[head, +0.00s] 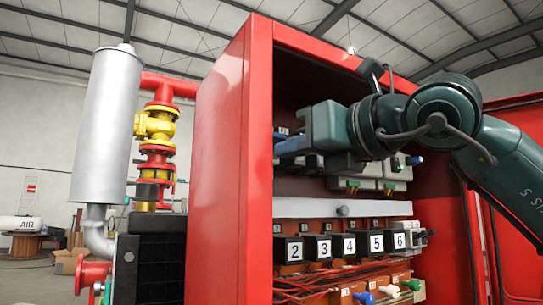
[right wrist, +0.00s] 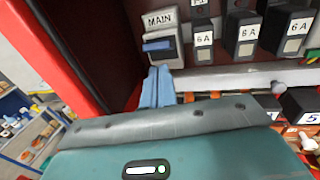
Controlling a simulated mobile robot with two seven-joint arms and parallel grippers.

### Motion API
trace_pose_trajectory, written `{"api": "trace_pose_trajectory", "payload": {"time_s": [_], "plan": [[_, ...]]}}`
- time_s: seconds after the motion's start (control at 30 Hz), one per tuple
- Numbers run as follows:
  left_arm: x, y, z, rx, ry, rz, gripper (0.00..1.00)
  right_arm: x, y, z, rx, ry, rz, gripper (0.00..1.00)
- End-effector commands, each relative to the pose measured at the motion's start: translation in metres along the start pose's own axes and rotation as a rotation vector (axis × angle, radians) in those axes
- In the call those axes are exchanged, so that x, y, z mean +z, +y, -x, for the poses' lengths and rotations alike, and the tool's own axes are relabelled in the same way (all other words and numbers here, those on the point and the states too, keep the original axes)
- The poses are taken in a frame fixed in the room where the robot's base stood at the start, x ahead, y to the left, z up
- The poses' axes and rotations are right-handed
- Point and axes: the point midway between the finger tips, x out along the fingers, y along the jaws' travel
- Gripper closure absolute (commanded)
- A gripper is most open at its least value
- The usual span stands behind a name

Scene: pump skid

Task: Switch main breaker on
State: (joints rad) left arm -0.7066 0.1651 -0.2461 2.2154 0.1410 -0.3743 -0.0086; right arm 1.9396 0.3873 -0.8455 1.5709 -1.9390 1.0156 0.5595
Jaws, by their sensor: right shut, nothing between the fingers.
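The main breaker (right wrist: 165,22), a grey block labelled MAIN with a blue lever (right wrist: 158,44), is at the upper middle of the right wrist view. The lever lies across the lower part of the block; I cannot tell whether this is on or off. My right gripper (right wrist: 159,72) has its blue fingers shut and empty, with the tips just below the lever. I cannot tell whether they touch it. In the head view the right gripper (head: 291,145) reaches into the red cabinet (head: 228,160) and covers part of the upper row. My left gripper is not in view.
Smaller breakers marked 6 A (right wrist: 204,35) stand right of the main breaker. Below is a row of black numbered blocks (head: 323,247) with red wires and coloured knobs. The cabinet's side wall is close left of the gripper. A silver cylinder (head: 107,120) stands outside at left.

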Motion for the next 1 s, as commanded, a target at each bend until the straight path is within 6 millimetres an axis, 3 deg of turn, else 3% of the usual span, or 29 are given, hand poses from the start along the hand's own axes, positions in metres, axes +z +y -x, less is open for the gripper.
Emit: {"api": "trace_pose_trajectory", "payload": {"time_s": [0.6, 1.0], "plan": [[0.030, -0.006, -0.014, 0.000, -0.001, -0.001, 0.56, -0.006, 0.010, 0.049, -0.001, 0.000, 0.000, 1.00], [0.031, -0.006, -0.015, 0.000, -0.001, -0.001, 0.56, -0.005, 0.012, 0.056, 0.000, 0.000, 0.001, 1.00]]}}
